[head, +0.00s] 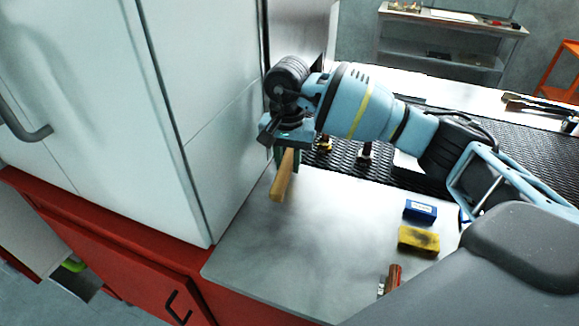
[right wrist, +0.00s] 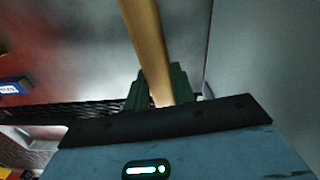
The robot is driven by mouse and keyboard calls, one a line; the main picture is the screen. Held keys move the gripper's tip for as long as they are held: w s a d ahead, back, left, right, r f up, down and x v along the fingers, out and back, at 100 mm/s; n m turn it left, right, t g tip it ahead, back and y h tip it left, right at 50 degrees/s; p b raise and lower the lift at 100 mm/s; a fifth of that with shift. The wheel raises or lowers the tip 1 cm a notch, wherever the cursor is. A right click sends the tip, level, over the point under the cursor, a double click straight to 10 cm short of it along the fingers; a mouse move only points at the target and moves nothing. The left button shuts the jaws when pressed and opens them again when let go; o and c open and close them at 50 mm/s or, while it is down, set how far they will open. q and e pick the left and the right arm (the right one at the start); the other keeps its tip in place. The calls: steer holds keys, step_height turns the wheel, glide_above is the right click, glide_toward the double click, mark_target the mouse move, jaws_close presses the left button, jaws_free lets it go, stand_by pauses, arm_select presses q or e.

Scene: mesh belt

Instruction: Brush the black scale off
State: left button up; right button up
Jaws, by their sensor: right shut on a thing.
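My right gripper (head: 290,138) is shut on a wooden handle (head: 282,178), held over the left part of the grey metal worktop near the white cabinet. In the right wrist view the dark green fingers (right wrist: 162,88) clasp the handle (right wrist: 147,40). Whether the tool has bristles cannot be seen. Two small metal parts, one with a brassy base (head: 325,146) and one dark (head: 365,153), stand on the black mesh belt (head: 345,166) just right of the gripper. Black scale on them cannot be made out at this size. My left gripper is not in view.
A blue box (head: 420,211), a yellow sponge-like block (head: 418,241) with dark smudges, and a red-handled tool (head: 393,278) lie on the worktop (head: 300,240) at right. The tall white cabinet (head: 190,110) stands close on the left. The worktop's middle is clear.

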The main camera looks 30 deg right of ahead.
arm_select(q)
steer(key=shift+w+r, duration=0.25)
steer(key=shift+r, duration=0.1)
arm_select(e)
steer(key=shift+r, duration=0.7)
steer(key=shift+r+p, duration=0.45)
steer(key=shift+r, duration=1.1)
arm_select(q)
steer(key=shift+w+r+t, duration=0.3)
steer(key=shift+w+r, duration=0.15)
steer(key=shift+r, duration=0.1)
